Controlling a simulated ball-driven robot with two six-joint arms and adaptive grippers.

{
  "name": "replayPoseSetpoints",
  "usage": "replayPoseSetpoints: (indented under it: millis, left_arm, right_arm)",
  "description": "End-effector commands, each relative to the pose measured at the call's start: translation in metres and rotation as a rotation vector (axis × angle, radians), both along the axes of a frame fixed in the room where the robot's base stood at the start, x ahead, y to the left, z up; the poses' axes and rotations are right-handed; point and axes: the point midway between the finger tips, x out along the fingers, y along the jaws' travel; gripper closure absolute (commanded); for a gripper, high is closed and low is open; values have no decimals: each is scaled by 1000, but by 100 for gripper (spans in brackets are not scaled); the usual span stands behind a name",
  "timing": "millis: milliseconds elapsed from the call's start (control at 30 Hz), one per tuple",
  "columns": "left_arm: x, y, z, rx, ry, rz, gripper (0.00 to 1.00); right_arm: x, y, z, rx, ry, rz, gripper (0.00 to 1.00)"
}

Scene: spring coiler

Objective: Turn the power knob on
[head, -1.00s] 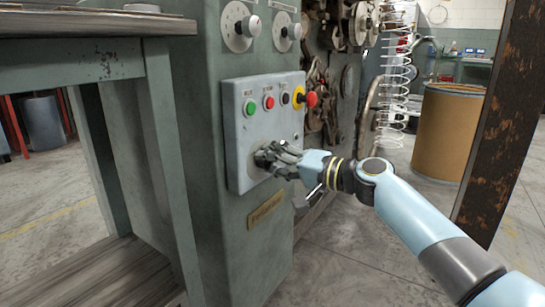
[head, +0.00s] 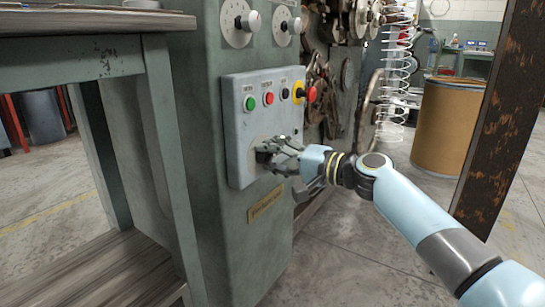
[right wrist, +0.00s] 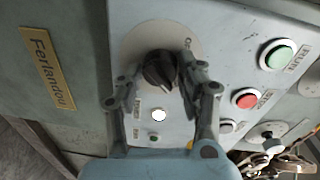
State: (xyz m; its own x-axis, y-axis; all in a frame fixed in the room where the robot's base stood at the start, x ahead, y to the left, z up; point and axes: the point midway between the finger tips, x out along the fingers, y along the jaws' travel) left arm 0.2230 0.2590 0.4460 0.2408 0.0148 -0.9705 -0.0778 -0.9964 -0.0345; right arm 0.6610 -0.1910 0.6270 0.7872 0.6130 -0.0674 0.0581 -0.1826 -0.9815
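The power knob (right wrist: 160,70) is a black knob on a pale round plate (right wrist: 127,47) on the grey control panel (head: 236,135). In the right wrist view, the fingers of my right gripper (right wrist: 160,80) stand on both sides of it. Their tips close in on the knob, the right-hand one against its side. Lettering on the plate is partly covered by that finger. My left gripper is in neither view.
Above the knob are a green button (head: 250,104), a red button (head: 268,98), a black button (head: 285,93) and a red mushroom button on yellow (head: 309,94). A bright white round spot (right wrist: 158,115) shows beside the knob. A bench (head: 75,60) stands left.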

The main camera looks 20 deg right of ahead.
Motion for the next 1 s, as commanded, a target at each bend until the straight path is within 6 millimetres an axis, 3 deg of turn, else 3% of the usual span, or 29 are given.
replayPoseSetpoints:
  millis: [133, 467, 1000]
  left_arm:
    - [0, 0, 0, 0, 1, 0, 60]
    - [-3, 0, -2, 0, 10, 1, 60]
    - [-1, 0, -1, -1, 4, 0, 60]
  right_arm:
    - [0, 0, 0, -1, 0, 1, 42]
    - [-4, -3, 0, -3, 0, 1, 42]
    - [-84, -66, 6, -5, 2, 1, 42]
